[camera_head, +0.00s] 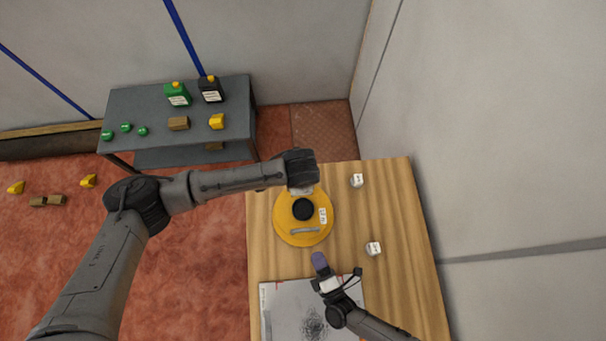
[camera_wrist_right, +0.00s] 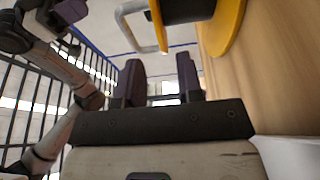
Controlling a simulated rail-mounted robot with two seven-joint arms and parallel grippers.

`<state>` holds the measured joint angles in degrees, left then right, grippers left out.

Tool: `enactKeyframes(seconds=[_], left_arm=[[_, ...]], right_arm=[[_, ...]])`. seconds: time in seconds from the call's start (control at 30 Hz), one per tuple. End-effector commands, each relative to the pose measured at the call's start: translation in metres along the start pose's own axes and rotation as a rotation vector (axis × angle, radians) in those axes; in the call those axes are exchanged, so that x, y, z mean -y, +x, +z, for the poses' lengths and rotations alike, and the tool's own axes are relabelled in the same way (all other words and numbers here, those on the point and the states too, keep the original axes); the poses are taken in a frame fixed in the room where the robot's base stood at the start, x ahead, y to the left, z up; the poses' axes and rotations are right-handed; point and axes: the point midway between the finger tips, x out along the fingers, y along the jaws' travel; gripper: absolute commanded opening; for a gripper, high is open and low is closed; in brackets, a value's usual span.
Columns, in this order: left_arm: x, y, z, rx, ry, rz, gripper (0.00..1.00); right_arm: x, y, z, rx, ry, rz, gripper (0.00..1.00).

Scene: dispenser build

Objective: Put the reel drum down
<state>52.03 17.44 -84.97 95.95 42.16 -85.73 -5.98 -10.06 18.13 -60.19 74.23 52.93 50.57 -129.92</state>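The yellow reel drum (camera_head: 290,236), with a black hub, a white label and a grey handle, lies flat at the wooden table (camera_head: 385,290). Its yellow flange (camera_wrist_right: 228,22) shows close against the wood in the right wrist view. My left gripper (camera_head: 301,188) is over the drum's far edge, its fingers mostly hidden under my wrist. In the right wrist view its purple fingers (camera_wrist_right: 70,28) show only partly, at the upper left, apart from the drum. My right gripper (camera_head: 320,262) is just in front of the drum, not touching it. Its fingers (camera_wrist_right: 160,88) are apart and empty.
Two small white-topped pieces (camera_head: 357,180) (camera_head: 373,248) stand right of the drum. A pale panel with a dark speckled patch (camera_head: 285,310) lies at the table's front. A grey bench (camera_head: 150,105) with canisters and small blocks stands at the back left. A wall bounds the right.

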Motion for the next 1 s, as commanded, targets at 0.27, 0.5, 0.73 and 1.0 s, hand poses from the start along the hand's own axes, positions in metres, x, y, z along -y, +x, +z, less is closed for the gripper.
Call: enactKeyframes(seconds=[0.27,0.5,0.73,1.0], left_arm=[[0.0,0.0,0.0,0.0,0.0,0.0,0.38],[0.0,0.0,0.0,0.0,0.0,0.0,0.38],[0.0,0.0,0.0,0.0,0.0,0.0,0.38],[0.0,0.0,0.0,0.0,0.0,0.0,0.38]], right_arm=[[0.0,-0.035,0.0,0.001,0.0,-0.001,0.34],[-0.001,-0.044,0.0,0.0,0.0,0.002,0.34],[-0.001,-0.044,0.0,0.0,0.0,0.002,0.34],[-0.001,-0.044,0.0,0.0,0.0,0.002,0.34]])
